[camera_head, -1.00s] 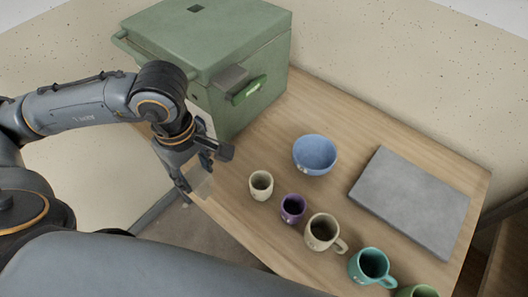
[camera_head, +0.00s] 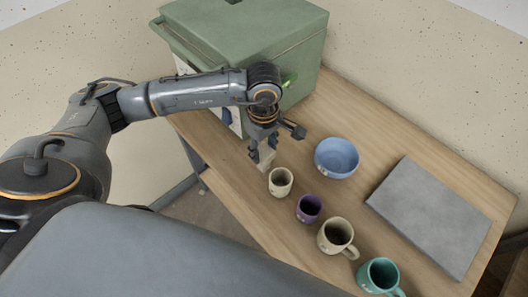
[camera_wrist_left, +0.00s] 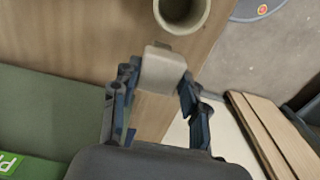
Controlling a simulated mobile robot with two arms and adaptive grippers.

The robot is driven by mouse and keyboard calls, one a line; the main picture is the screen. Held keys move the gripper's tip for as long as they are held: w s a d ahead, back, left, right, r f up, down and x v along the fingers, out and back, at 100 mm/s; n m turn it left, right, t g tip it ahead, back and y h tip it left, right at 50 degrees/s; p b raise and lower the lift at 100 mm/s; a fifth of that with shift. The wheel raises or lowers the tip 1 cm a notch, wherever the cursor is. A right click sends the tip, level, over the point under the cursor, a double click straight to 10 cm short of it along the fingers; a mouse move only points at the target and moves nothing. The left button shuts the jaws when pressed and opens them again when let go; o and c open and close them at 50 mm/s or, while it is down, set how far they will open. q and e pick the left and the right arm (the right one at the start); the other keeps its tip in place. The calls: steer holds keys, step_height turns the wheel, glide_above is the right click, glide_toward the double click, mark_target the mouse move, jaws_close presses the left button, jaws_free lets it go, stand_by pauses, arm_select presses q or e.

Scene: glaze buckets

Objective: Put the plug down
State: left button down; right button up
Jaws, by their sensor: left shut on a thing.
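My left gripper (camera_head: 262,152) is shut on the plug (camera_head: 264,161), a small pale beige block. The gripper points down at the near left part of the wooden table, just left of the cream cup (camera_head: 280,183). In the left wrist view the plug (camera_wrist_left: 162,68) sits between the fingertips of my left gripper (camera_wrist_left: 158,84), with the cream cup (camera_wrist_left: 182,14) just beyond its end. I cannot tell whether the plug touches the table. My right gripper is not in view.
A green kiln-like box (camera_head: 245,45) stands behind the gripper. A purple cup (camera_head: 309,208), a beige mug (camera_head: 338,236) and a teal mug (camera_head: 380,276) line the near edge. A blue bowl (camera_head: 337,157) and a grey slab (camera_head: 430,215) lie farther right.

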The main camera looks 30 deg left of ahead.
arm_select(q)
step_height(320, 180, down, 2)
steer(key=shift+f+p, duration=0.15)
steer(key=shift+p, duration=0.45)
steer(key=shift+f, duration=0.45)
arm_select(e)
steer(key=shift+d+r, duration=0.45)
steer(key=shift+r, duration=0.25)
arm_select(q)
steer(key=shift+f, duration=0.15)
steer(key=c, duration=0.7)
jaws_free()
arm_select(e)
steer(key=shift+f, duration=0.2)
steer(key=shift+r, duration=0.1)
